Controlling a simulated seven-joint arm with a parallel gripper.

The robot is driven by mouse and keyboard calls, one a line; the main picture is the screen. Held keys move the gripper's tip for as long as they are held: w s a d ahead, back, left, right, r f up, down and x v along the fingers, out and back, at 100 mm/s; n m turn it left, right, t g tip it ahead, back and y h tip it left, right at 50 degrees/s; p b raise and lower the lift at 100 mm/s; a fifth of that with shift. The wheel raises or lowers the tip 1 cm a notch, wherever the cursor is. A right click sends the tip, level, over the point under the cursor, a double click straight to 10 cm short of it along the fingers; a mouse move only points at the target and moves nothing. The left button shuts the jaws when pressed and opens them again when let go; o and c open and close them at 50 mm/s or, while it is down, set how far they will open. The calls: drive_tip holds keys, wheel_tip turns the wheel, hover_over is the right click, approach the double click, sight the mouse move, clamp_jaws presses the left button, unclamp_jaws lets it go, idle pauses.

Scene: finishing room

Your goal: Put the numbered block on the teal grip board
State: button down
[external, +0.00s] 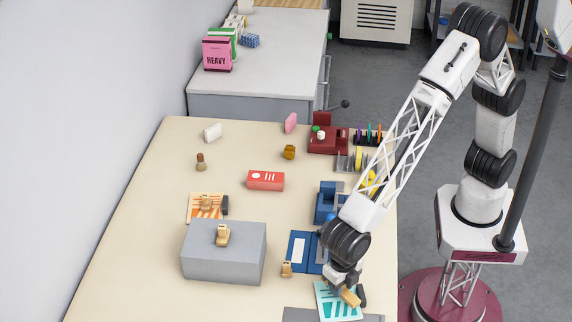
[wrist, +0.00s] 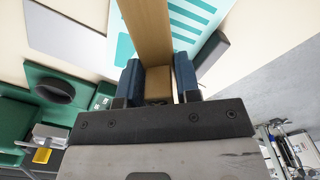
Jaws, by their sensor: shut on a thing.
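My gripper (external: 347,284) is shut on a wooden block (external: 350,298) near the front right of the table. In the wrist view the block (wrist: 150,35) sits between the two blue fingertips (wrist: 160,82); no number is visible on it. The teal grip board (external: 330,300), pale with teal stripes, lies below and beside the held block. It also shows in the wrist view (wrist: 188,18), partly covered by the block. I cannot tell whether the block touches the board. A dark bar (external: 363,295) is at the board's right edge and also shows in the wrist view (wrist: 208,62).
A blue board (external: 303,247) and a small wooden figure (external: 287,269) are left of my gripper. A grey box (external: 200,262) bears another wooden piece (external: 223,236). A blue holder (external: 327,203) stands behind. A green fixture (wrist: 45,75) shows in the wrist view.

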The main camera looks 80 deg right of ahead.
sight(337, 296)
idle(0.3)
drive_tip(key=shift+f, duration=1.75)
drive_tip(key=shift+f, duration=0.1)
drive_tip(key=c, duration=0.8)
unclamp_jaws()
wheel_tip(337, 296, up, 12)
drive_tip(key=shift+r, duration=0.1)
drive_tip(key=shift+d, duration=0.1)
